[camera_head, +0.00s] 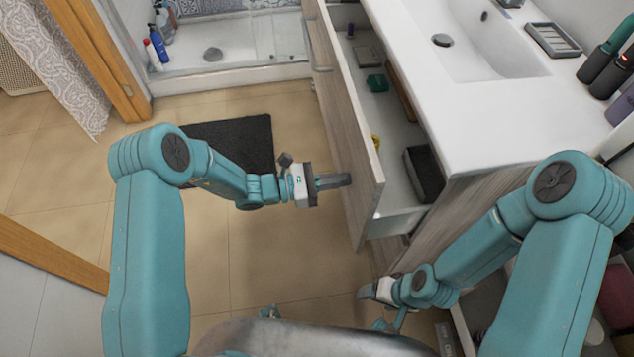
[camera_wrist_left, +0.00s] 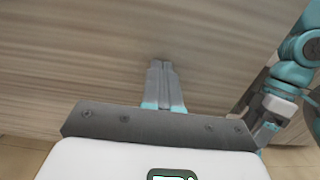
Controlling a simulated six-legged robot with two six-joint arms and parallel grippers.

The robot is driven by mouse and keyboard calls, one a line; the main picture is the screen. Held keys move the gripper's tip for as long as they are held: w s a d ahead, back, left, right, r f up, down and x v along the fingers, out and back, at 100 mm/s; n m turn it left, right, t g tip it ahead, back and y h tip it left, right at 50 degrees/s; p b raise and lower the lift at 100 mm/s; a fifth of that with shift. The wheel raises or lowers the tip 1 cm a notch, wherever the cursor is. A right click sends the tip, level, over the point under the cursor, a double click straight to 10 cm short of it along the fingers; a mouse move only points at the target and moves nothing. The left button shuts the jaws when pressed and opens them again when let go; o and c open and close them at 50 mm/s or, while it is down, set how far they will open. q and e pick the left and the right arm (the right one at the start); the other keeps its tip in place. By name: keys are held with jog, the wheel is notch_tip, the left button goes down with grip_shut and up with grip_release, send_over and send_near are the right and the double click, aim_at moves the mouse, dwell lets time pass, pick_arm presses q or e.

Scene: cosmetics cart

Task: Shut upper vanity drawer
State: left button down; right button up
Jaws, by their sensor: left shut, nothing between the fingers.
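The upper vanity drawer (camera_head: 345,110) stands open, pulled out to the left from under the white countertop, with its wood-grain front facing left. My left gripper (camera_head: 347,180) is shut and empty, its fingers pointing at the outer face of that front near its near end. In the left wrist view the closed fingers (camera_wrist_left: 160,68) point at the wood-grain panel (camera_wrist_left: 90,60), which fills most of the picture. I cannot tell whether the tips touch it. My right gripper (camera_head: 370,291) is low beside the cabinet's near end; its fingers are too small to read.
The drawer holds a black box (camera_head: 424,172), a green item (camera_head: 377,83) and other small things. A sink (camera_head: 475,40) and dark bottles (camera_head: 604,68) are on the countertop (camera_head: 490,110).

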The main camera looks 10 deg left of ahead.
pick_arm(q)
jog(key=b+x, duration=0.3)
jog(key=x, duration=1.1)
jog(key=shift+b, duration=0.3)
pick_arm(e)
jog(key=x, duration=0.3)
jog(key=shift+s+d+f, duration=0.15)
jog(key=shift+d+f, duration=0.1)
jog(key=shift+f, duration=0.2)
pick_arm(q)
jog(key=shift+r, duration=0.2)
jog(key=v, duration=1.4)
jog(key=shift+a+f, duration=0.2)
pick_arm(e)
jog(key=shift+s+a+r, duration=0.15)
jog(key=shift+s+a, duration=0.3)
jog(key=shift+s, duration=0.35)
